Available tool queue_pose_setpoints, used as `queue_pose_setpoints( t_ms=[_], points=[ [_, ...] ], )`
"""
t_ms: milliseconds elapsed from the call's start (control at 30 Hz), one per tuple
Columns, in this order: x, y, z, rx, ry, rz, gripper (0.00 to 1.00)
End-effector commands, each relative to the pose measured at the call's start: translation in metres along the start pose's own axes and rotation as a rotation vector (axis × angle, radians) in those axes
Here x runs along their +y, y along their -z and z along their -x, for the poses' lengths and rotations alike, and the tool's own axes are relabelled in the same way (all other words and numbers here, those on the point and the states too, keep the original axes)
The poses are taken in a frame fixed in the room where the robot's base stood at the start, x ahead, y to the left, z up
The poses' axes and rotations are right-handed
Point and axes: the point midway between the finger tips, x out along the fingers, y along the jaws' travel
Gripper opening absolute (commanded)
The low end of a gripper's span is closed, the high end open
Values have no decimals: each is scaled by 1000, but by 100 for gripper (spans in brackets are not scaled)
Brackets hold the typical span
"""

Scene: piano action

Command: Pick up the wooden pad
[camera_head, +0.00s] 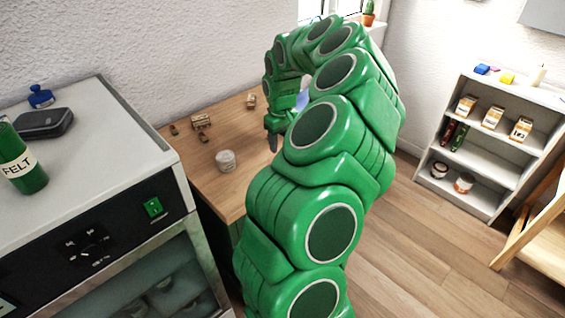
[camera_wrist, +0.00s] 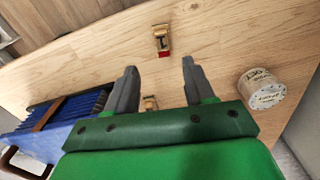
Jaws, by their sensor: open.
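Several small wooden pieces lie on the wooden table; I cannot tell for certain which is the wooden pad. In the wrist view, one small wooden piece with a red end (camera_wrist: 161,40) lies ahead of the fingertips, and another small wooden piece (camera_wrist: 150,103) shows between the fingers, partly hidden by the gripper body. In the head view, a wooden block (camera_head: 201,120) and a lone wooden piece (camera_head: 251,101) are on the table. My gripper (camera_wrist: 160,66) is open and empty above the table; in the head view my arm hides most of it.
A pale round labelled container (camera_wrist: 262,88) stands right of my gripper; it also shows in the head view (camera_head: 226,161). A blue ribbed object (camera_wrist: 65,125) is at left in the wrist view. A white cabinet (camera_head: 90,130) adjoins the table (camera_head: 215,185). A shelf (camera_head: 490,150) stands right.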

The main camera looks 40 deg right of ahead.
Motion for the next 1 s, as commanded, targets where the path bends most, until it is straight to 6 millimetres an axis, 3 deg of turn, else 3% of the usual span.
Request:
queue_pose_setpoints(
  t_ms=[433, 767, 1000],
  points=[
    [-6, -4, -50, -2, 3, -1, 53],
    [-6, -3, -55, 0, 3, -2, 53],
    [-6, -3, -55, 1, 3, -2, 18]
  ],
)
